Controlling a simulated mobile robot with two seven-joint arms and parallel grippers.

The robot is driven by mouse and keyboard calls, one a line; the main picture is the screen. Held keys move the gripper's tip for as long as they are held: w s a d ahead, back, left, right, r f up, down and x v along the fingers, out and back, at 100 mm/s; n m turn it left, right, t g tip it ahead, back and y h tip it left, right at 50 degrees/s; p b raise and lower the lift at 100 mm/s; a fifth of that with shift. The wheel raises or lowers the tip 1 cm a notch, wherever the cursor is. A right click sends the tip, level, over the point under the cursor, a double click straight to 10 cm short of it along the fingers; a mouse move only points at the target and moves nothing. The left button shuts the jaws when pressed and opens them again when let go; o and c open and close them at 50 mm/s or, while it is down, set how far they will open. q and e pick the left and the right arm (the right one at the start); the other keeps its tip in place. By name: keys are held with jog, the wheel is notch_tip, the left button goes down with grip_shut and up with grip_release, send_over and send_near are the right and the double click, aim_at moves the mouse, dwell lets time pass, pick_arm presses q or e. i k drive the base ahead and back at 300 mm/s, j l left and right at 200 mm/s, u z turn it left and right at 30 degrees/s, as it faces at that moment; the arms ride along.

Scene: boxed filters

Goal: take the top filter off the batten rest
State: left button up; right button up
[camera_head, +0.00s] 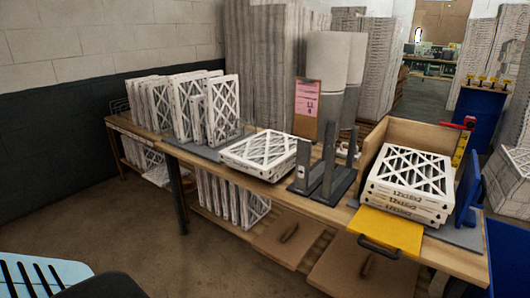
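A short flat stack of white-framed filters (258,152) with a diamond lattice lies on the wooden bench in the middle of the head view. Its top filter lies level, lattice up. Any battens under the stack are too small or hidden to make out. Another flat stack of filters (408,182), with edges marked 12x16x2, sits in front of an open brown carton at the right. I cannot tell which stack is on the batten rest. Neither of my grippers shows in the view.
Dark grey upright plates (329,165) stand between the two stacks. A yellow panel (384,230) with a dark handle juts from the bench front. Upright filters (208,108) fill the bench's left part. A blue panel (468,187) stands at the right. The floor at left front is partly clear.

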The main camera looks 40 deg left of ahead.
aim_at(263, 155)
jog(key=i+j+z, duration=0.1)
jog(key=j, duration=0.8)
jog(key=i+j+z, duration=0.15)
jog(key=j, duration=0.8)
jog(key=i+j+z, duration=0.1)
jog(key=j, duration=0.85)
jog(key=i+j+z, duration=0.15)
jog(key=j, duration=0.8)
